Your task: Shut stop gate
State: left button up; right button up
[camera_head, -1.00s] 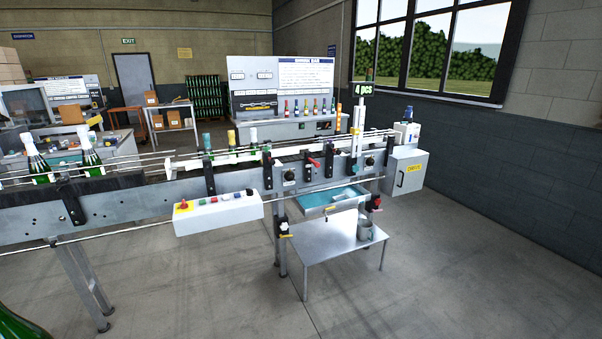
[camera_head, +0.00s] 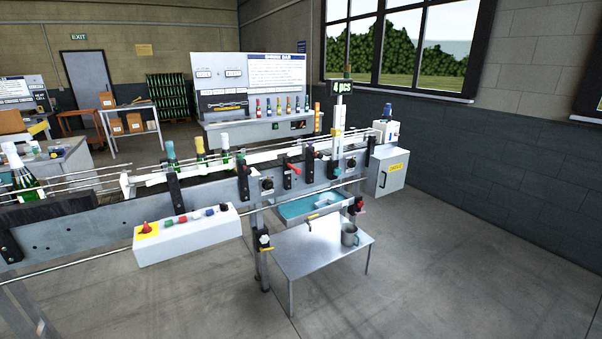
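The conveyor line (camera_head: 85,222) runs across the view from the lower left to the middle right. Several bottles with coloured tops, such as a yellow-topped one (camera_head: 201,150), stand between its rails. A red-handled lever (camera_head: 294,169) and dark knobs, one of them here (camera_head: 267,183), sit on its front side. A white upright piece (camera_head: 126,186) stands at the left end of the white guide. I cannot tell which part is the stop gate, or whether it is open or shut. Neither of my grippers is in view.
A control box (camera_head: 188,233) with a red button juts from the conveyor front. A grey cabinet (camera_head: 386,170) is at the line's right end. The floor in front and to the right is clear.

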aim_at(298, 171)
jog(key=i+l, duration=0.1)
jog(key=i, duration=0.2)
jog(key=i+l+u, duration=0.15)
jog(key=i+j+u, duration=0.1)
jog(key=i, duration=0.75)
